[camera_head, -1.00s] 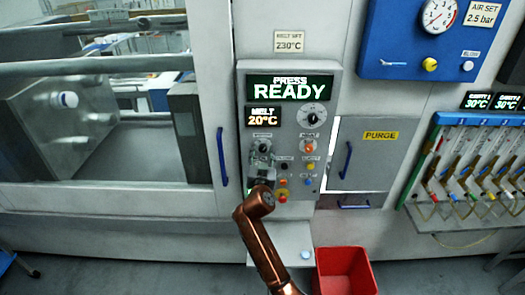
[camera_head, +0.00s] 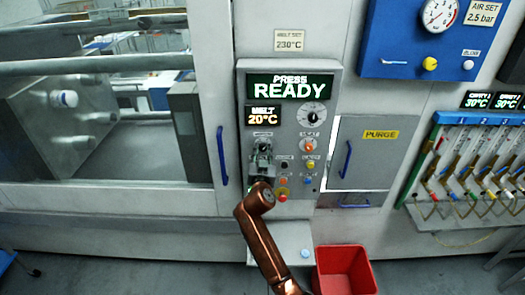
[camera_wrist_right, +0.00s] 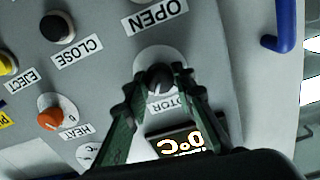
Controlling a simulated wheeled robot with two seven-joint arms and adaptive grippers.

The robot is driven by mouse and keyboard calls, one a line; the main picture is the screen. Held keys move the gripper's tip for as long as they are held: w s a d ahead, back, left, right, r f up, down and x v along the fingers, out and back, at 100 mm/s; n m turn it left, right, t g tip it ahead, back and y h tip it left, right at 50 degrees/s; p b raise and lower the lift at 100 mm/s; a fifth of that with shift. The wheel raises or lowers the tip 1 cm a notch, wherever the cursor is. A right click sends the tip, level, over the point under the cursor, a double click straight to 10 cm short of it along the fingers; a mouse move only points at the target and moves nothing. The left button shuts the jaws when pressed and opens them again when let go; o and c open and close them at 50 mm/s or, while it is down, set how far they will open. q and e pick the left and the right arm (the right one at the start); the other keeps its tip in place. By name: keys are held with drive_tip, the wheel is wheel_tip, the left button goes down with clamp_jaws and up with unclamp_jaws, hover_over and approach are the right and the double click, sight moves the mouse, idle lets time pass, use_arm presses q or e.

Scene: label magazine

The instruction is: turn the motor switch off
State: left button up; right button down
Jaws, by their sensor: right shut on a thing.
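The motor switch (camera_wrist_right: 158,78) is a dark round knob on a white round plate on the grey control panel. A label ending in "OTOR" sits beside it, upside down in the right wrist view. My right gripper (camera_wrist_right: 160,82) is shut on this knob, one green-grey finger on each side. In the head view the right gripper (camera_head: 262,160) is at the left side of the panel, below the "MELT 20°C" display, and largely covers the switch. I cannot read which way the knob points. My left gripper is not in view.
Close by on the panel are an orange heat knob (camera_wrist_right: 50,118), a black close button (camera_wrist_right: 57,26) and a red button (camera_head: 282,195). The green display (camera_head: 290,87) reads "PRESS READY". A blue door handle (camera_head: 222,157) is at the left. A red bin (camera_head: 345,272) stands below.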

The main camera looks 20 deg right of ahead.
drive_tip(key=shift+n, duration=0.4)
drive_tip(key=n, duration=0.2)
drive_tip(key=shift+n+p, duration=0.3)
drive_tip(key=shift+p, duration=0.05)
drive_tip(key=n+p, duration=0.1)
drive_tip(key=n, duration=0.2)
drive_tip(key=shift+n, duration=0.4)
drive_tip(key=n+p, duration=0.1)
drive_tip(key=n, duration=0.2)
drive_tip(key=shift+n, duration=0.3)
drive_tip(key=shift+n+y+p, duration=0.3)
drive_tip(key=shift+n+p, duration=0.65)
drive_tip(key=shift+n, duration=0.75)
drive_tip(key=shift+f, duration=0.1)
drive_tip(key=c, duration=1.6)
unclamp_jaws()
